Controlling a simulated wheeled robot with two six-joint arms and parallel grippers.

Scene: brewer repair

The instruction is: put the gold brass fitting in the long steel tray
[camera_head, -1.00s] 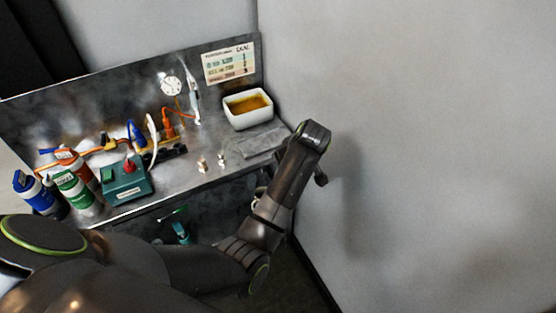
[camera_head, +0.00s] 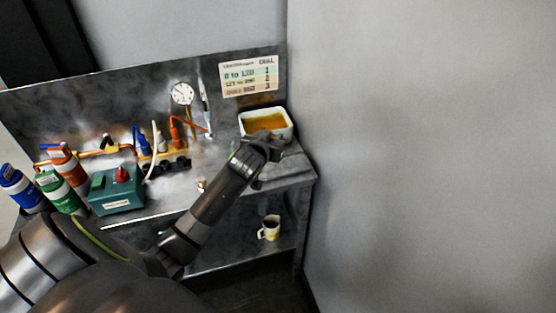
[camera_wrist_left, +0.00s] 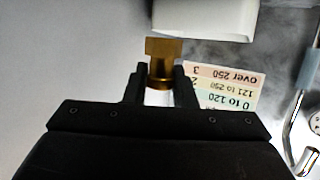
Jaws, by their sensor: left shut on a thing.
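My left gripper (camera_head: 272,152) is over the right end of the steel bench, just in front of the white tub. In the left wrist view its two fingers (camera_wrist_left: 161,82) are shut on a gold brass fitting (camera_wrist_left: 163,50), which stands out beyond the fingertips. In the head view the fitting is too small or hidden to make out. The long steel tray cannot be made out clearly now; my left arm and gripper cover the bench in front of the tub. My right gripper is not in view.
The white tub (camera_head: 291,130) holds amber liquid; it also shows in the left wrist view (camera_wrist_left: 203,24). A small fitting (camera_head: 201,185) stands on the bench beside my arm. A teal box (camera_head: 116,193) and several bottles are at left. A mug (camera_head: 269,228) is on the lower shelf.

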